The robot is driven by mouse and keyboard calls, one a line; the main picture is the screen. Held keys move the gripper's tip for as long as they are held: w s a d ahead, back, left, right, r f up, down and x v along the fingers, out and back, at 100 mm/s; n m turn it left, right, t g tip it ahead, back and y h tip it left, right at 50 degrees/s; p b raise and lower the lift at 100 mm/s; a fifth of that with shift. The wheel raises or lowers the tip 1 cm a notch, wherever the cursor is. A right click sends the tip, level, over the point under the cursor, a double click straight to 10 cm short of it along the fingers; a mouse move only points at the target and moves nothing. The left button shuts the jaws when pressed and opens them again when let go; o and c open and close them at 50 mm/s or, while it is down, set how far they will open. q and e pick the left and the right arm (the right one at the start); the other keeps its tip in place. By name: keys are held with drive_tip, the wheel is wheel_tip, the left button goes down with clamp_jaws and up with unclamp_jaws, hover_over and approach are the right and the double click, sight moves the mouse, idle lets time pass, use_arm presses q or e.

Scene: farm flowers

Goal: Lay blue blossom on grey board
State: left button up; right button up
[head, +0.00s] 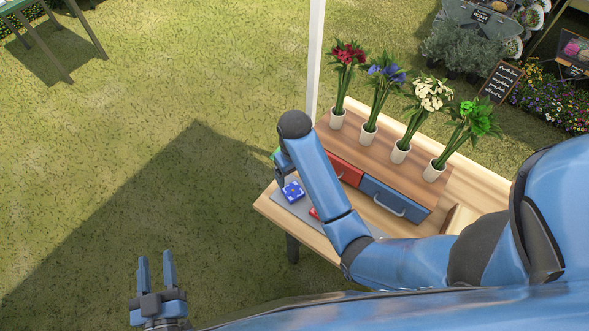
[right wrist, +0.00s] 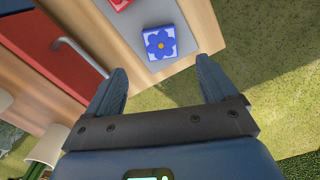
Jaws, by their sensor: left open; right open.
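The blue blossom (head: 292,190), a square blue tile with a flower pattern, lies flat on the grey board (head: 300,208) near the table's left end. In the right wrist view the blue blossom (right wrist: 160,43) lies on the grey board (right wrist: 150,15), near the board's end. My right gripper (right wrist: 160,84) is open and empty, with the blossom ahead of its fingertips and apart from them. In the head view its fingers are mostly hidden by my right arm. My left gripper (head: 156,258) is open and empty over the grass at lower left.
A red tile (right wrist: 120,4) lies on the board beside the blue one. Behind are a red drawer (head: 345,170) and a blue drawer (head: 395,198) with handles. Several vases of flowers (head: 400,152) stand on top. A white post (head: 315,60) rises behind the table.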

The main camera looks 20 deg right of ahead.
drive_tip(key=f+t, duration=0.1)
drive_tip(key=s+d+f+t, duration=0.1)
drive_tip(key=f, duration=0.1)
drive_tip(key=s+d+f+t, duration=0.1)
drive_tip(key=f+t, duration=0.1)
drive_tip(key=shift+s+d+m+y, duration=0.1)
drive_tip(key=shift+d+m+y, duration=0.1)
drive_tip(key=shift+m+y, duration=0.1)
drive_tip(key=s+t, duration=0.1)
drive_tip(key=s+d+t, duration=0.1)
drive_tip(key=t, duration=0.1)
drive_tip(key=s+d+t, duration=0.1)
drive_tip(key=s, duration=0.1)
drive_tip(key=shift+s+d+r+m, duration=0.15)
drive_tip(key=shift+d+m, duration=0.1)
drive_tip(key=shift+m, duration=0.15)
drive_tip(key=s+d+r+t, duration=0.1)
drive_tip(key=s+r+t, duration=0.4)
drive_tip(key=s+r, duration=0.2)
drive_tip(key=s+d+r+m+t, duration=0.1)
drive_tip(key=s+r+t, duration=0.3)
drive_tip(key=r, duration=0.6)
drive_tip(key=s+d, duration=0.1)
drive_tip(key=s, duration=0.1)
drive_tip(key=shift+s+d+m+t, duration=0.25)
drive_tip(key=shift+s+m+t, duration=0.05)
drive_tip(key=shift+s+t, duration=0.1)
